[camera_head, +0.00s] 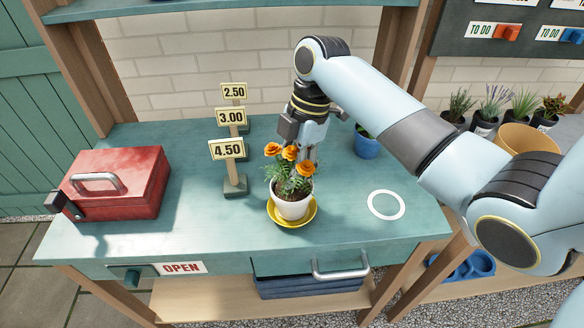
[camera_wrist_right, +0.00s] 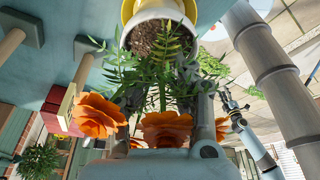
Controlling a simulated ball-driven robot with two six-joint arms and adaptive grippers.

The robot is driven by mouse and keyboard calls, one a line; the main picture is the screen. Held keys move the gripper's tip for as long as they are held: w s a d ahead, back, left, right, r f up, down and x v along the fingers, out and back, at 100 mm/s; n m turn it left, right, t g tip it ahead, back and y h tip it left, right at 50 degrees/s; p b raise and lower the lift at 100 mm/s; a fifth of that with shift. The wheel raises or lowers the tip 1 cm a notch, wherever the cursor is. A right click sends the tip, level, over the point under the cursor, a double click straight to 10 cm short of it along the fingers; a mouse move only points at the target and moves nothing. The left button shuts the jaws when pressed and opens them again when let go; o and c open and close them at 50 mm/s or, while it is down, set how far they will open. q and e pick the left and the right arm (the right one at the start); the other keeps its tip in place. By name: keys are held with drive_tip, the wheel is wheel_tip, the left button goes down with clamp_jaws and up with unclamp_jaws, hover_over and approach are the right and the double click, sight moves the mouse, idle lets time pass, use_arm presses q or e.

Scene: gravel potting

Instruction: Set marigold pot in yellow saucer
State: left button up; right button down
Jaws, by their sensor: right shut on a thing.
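The marigold pot (camera_head: 292,207) is a white pot with green leaves and orange flowers. In the head view it is upright and stands in the yellow saucer (camera_head: 305,221) on the green bench. My right gripper (camera_head: 308,157) reaches down among the flowers from behind and is shut on the plant; its fingertips are partly hidden by leaves. In the right wrist view the pot (camera_wrist_right: 180,12) shows soil, with the yellow saucer (camera_wrist_right: 127,12) at its rim, and orange blooms lie close to the fingers. My left gripper is not seen.
A red toolbox (camera_head: 117,184) stands at the bench's left. Price signs (camera_head: 228,150) stand left of the pot. A blue pot (camera_head: 367,142) is behind to the right, and a white ring (camera_head: 386,204) marks clear bench at right. A drawer handle (camera_head: 340,267) is at the front.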

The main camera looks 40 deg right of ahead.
drive_tip(key=shift+f, duration=0.25)
drive_tip(key=c, duration=1.2)
unclamp_jaws()
drive_tip(key=shift+r, duration=0.2)
drive_tip(key=v, duration=1.2)
drive_tip(key=shift+b, duration=0.35)
